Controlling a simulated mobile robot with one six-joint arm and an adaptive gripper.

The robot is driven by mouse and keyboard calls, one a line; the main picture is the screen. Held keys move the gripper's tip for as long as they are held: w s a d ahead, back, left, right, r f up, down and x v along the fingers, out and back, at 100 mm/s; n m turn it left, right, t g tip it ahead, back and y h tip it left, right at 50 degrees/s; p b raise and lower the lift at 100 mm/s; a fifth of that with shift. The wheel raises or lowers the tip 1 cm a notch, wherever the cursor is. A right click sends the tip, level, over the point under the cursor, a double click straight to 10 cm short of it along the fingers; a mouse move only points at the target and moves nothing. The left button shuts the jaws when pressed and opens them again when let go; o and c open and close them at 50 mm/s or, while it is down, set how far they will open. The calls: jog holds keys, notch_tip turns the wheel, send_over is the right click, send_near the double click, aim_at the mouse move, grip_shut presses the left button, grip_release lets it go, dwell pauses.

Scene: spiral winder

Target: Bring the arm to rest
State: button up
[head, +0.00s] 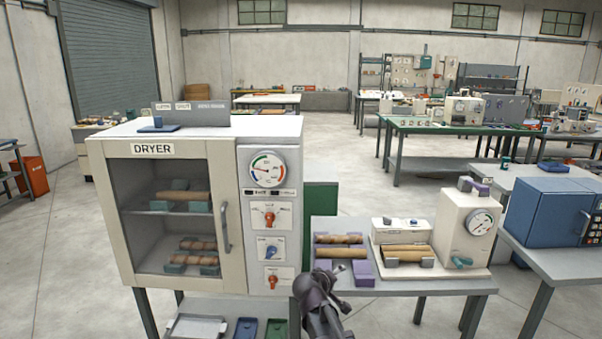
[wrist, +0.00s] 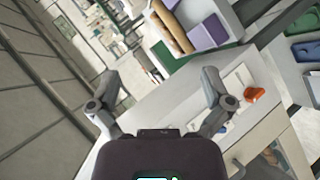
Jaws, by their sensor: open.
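My gripper shows in the wrist view (wrist: 160,88) with its two fingers wide apart and nothing between them. In the head view my dark arm (head: 318,300) rises at the bottom centre, in front of the gap between the dryer (head: 220,140) and the grey bench (head: 420,284). The gripper's fingers are hard to make out there. In the wrist view the dryer's side and front, with an orange knob (wrist: 255,94), lie beyond the right finger.
The dryer's glass door is closed, with wound tubes (head: 183,195) on racks inside. On the bench, tubes (head: 341,254) lie on purple holders beside a cream winder (head: 466,232) with a dial. A blue box-shaped machine (head: 545,212) stands at right. Open floor lies behind.

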jog(key=s+d+f+m+g+y, duration=0.3)
jog(key=s+f+g, duration=0.2)
jog(key=s, duration=0.6)
jog(key=s+d+f+m+g+y, duration=0.3)
jog(key=s+d+f+g, duration=0.1)
jog(key=s, duration=0.7)
jog(key=shift+f+m+g, duration=0.35)
jog(key=shift+m+g, duration=0.05)
jog(key=shift+g, duration=0.3)
